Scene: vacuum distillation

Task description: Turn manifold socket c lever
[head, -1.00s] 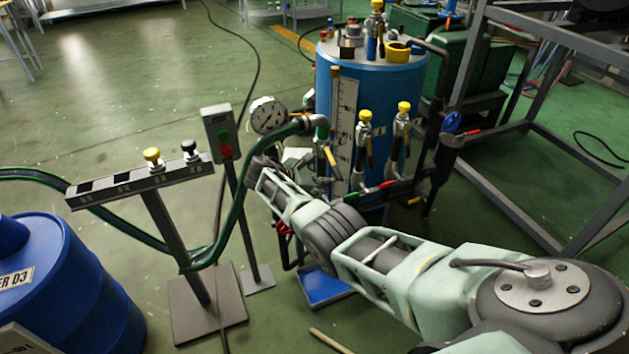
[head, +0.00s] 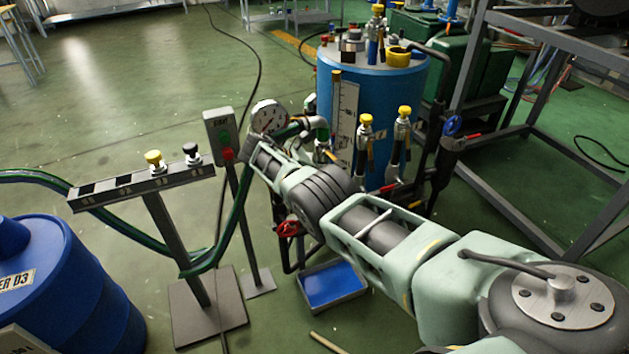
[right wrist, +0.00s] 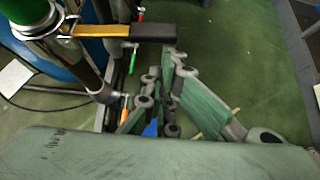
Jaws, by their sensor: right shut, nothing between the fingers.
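In the right wrist view a lever (right wrist: 120,32) with an orange shaft and black grip sticks out from a metal fitting below a green hose (right wrist: 22,12). Its socket letter cannot be read. My right gripper (right wrist: 166,76) is shut and empty, its tips close to the lever's black grip; contact cannot be judged. In the head view my right forearm hides this gripper and much of the manifold (head: 408,192). Two sockets with yellow caps (head: 365,120) (head: 404,112) and dark levers show beyond the arm. My left gripper is out of view.
A gauge (head: 268,117) and a control box (head: 220,130) on a post stand near my right wrist. The blue vessel (head: 395,90) is behind the manifold. A red valve wheel (head: 288,228) and blue tray (head: 333,284) are below my arm.

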